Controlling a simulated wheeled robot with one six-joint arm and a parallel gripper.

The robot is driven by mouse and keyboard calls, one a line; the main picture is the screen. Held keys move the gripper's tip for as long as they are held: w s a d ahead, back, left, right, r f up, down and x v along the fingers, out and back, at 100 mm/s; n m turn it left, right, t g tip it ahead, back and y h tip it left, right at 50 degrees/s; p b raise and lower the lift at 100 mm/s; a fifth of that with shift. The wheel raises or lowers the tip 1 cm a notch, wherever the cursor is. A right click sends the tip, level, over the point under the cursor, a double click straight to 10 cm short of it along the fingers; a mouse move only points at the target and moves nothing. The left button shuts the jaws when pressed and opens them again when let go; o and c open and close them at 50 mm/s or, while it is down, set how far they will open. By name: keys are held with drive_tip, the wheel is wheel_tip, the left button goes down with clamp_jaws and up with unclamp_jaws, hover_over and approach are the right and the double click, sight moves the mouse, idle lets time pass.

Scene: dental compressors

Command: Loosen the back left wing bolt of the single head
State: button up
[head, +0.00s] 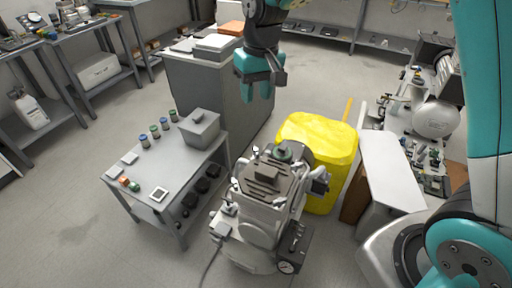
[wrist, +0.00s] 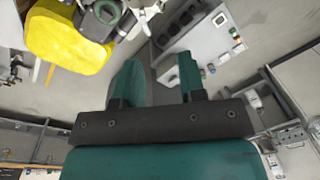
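My gripper (head: 261,92) is in the air above and behind the compressor, clear of the head. In the wrist view, its two teal fingers (wrist: 160,78) are apart with nothing between them. Part of the compressor (wrist: 112,14) shows at the top edge there, cut off, with pale wing-like pieces beside it.
A yellow container (head: 325,145) stands right behind the compressor. A grey table (head: 150,187) with jars, a grey box (head: 201,127) and small parts is on the left. A tall grey cabinet (head: 215,85) stands behind. Open floor lies at the front left.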

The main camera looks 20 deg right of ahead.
drive_tip(key=m+h, duration=0.1)
drive_tip(key=m, duration=0.1)
approach(255, 148)
wheel_tip(255, 148, down, 9)
drive_tip(key=shift+f+p, duration=0.1)
drive_tip(key=shift+p, duration=0.55)
drive_tip(key=shift+c, duration=0.4)
drive_tip(key=shift+w, duration=0.1)
clamp_jaws()
